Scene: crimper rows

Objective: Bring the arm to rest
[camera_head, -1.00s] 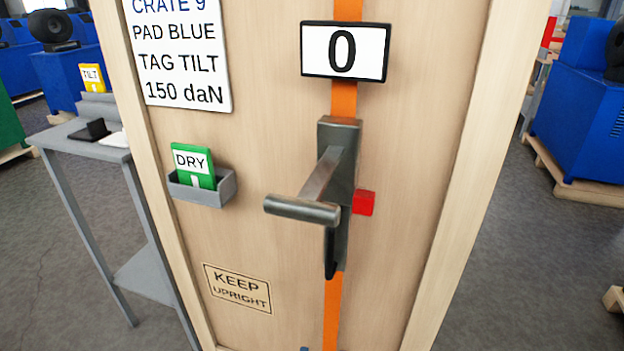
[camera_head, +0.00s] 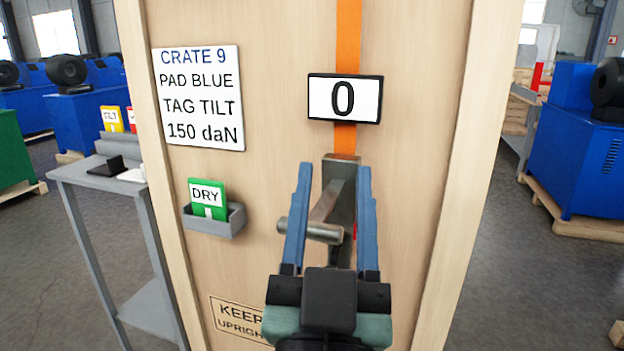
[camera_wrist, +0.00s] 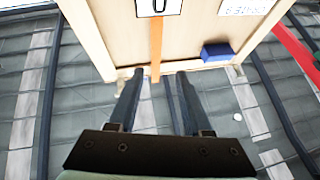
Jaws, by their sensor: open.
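My gripper (camera_head: 334,170) is in the middle of the head view, its two blue-grey fingers apart and pointing up. It overlaps the grey metal tool (camera_head: 340,180) with a bar handle on the crate's orange strap (camera_head: 347,45). How far in front of the tool it is cannot be told there. In the wrist view, the open fingers (camera_wrist: 159,75) have nothing between them but the floor and the strap's lower end (camera_wrist: 156,50). The tool's lower part and most of its red block are hidden behind my gripper.
The wooden crate (camera_head: 270,130) bears a display (camera_head: 344,99) reading 0, an instruction sheet (camera_head: 200,98) and a grey holder (camera_head: 222,222) with a green DRY tag (camera_head: 207,198). A grey side table (camera_head: 90,178) stands left. A blue block (camera_wrist: 216,51) shows in the wrist view.

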